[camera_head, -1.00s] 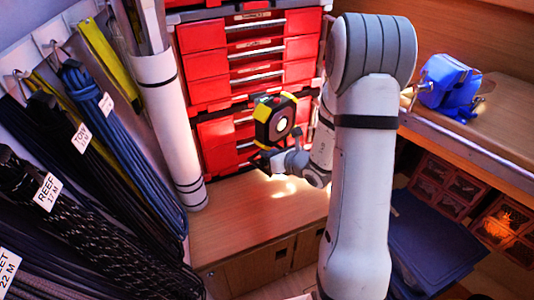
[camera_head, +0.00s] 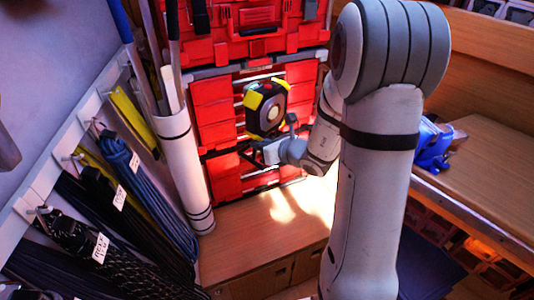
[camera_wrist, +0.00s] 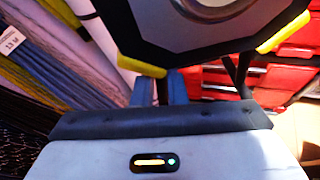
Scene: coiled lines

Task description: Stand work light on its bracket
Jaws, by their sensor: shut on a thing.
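The work light (camera_head: 267,108) is a black block with yellow corners and a round lens, held up in front of the red drawers in the head view. My gripper (camera_head: 271,148) is below it and shut on it. In the wrist view the light's dark body (camera_wrist: 200,30) fills the top, with a yellow corner at right. My fingers (camera_wrist: 172,90) reach up to its lower edge, and the exact grip is partly hidden. A thin dark bar (camera_wrist: 238,75) beside the fingers may be the bracket. The light is clear of the wooden surface (camera_head: 250,230).
Red drawer units (camera_head: 212,107) stand behind the light. A white tube (camera_head: 184,170) holding poles and coiled lines (camera_head: 140,190) on hooks are at left. A blue bag (camera_head: 433,145) lies on the right bench. The wooden surface below is clear.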

